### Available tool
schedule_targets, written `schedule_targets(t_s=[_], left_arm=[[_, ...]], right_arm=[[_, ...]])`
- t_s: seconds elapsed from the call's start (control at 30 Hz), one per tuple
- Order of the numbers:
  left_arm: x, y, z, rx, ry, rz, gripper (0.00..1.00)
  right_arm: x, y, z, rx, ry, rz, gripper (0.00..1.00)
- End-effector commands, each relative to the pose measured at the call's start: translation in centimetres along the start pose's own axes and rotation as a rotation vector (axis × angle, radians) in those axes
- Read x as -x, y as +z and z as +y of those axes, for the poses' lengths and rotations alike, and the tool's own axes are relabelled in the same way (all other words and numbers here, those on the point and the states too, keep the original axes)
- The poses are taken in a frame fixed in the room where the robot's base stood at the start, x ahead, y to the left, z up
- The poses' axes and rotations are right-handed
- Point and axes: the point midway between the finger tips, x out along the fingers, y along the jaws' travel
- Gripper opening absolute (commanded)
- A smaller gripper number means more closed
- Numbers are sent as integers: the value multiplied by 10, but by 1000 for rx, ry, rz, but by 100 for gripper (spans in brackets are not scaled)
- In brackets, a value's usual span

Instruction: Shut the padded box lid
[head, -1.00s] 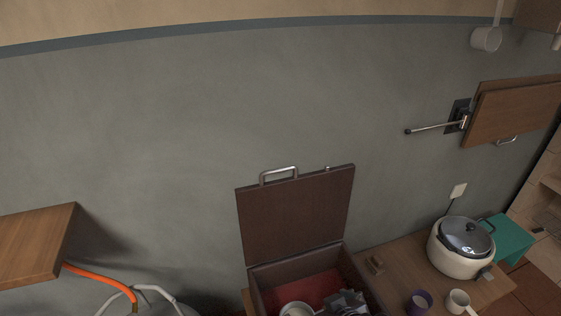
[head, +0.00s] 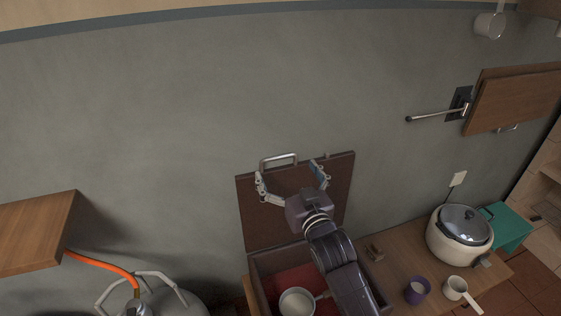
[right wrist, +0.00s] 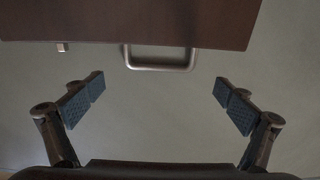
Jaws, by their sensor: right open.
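The box lid (head: 250,226) is a dark brown panel standing open, upright against the grey wall. Its metal handle (head: 278,158) is on the top edge. The box (head: 257,287) below is open, with a red lining. My right gripper (head: 290,174) is open in front of the lid's upper part, its fingers spread just below the handle in the head view. In the right wrist view the lid (right wrist: 85,20) and its handle (right wrist: 158,66) lie beyond and between the open fingertips, and nothing is between the fingers. My left gripper is not in view.
A pan (head: 297,302) sits in the box. A rice cooker (head: 460,238), purple cup (head: 417,291) and white mug (head: 456,287) stand on the counter (head: 400,255) to the right. A wooden shelf (head: 38,232) juts out at the left.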

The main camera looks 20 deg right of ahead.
Motion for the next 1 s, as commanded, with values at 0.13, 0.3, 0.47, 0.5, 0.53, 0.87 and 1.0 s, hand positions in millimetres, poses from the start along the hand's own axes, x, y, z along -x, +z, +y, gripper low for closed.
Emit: schedule_targets(t_s=[0.13, 0.3, 0.47, 0.5, 0.53, 0.87, 1.0], left_arm=[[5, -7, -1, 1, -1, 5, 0], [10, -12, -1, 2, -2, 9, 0], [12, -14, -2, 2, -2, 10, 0], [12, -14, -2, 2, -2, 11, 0], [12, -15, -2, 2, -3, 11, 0], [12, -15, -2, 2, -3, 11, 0], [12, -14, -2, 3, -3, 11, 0]], right_arm=[[-24, 0, 0, 0, 0, 0, 98], [-41, 1, 0, 0, 0, -1, 98], [-46, 1, 0, 0, 0, -2, 98], [-46, 1, 0, 0, 0, -2, 98], [-46, 1, 0, 0, 0, -2, 98], [-45, 1, 0, 0, 0, -2, 75], [-45, 1, 0, 0, -1, -2, 59]])
